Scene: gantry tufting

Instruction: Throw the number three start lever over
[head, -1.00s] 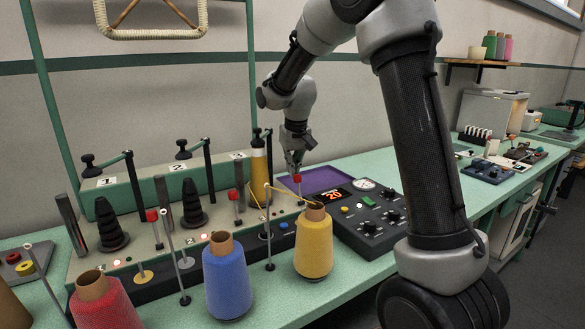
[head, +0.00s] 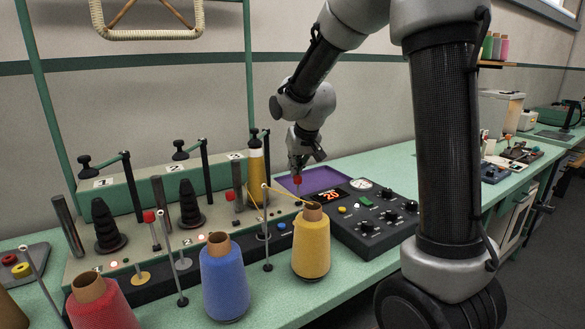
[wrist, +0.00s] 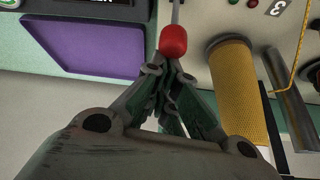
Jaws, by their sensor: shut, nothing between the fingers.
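The number three start lever has a red knob (head: 297,180) on a thin metal stem. It stands at the right end of the machine bed (head: 75,265), beside the third station's yellow yarn package (head: 256,164). My gripper (head: 299,167) is shut and empty, just above and behind the knob. In the wrist view the red knob (wrist: 173,40) lies right at the closed fingertips (wrist: 165,78); I cannot tell whether they touch. The printed 3 (wrist: 277,8) shows to the right. Two similar red-knobbed levers, number one (head: 149,216) and number two (head: 230,196), stand further left.
A purple tray (head: 325,174) lies behind a dark control box (head: 375,225) with a lit display. Red, blue (head: 225,280) and yellow (head: 311,245) yarn cones stand along the front, with thin thread guide posts between. A yellow thread runs near the lever.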

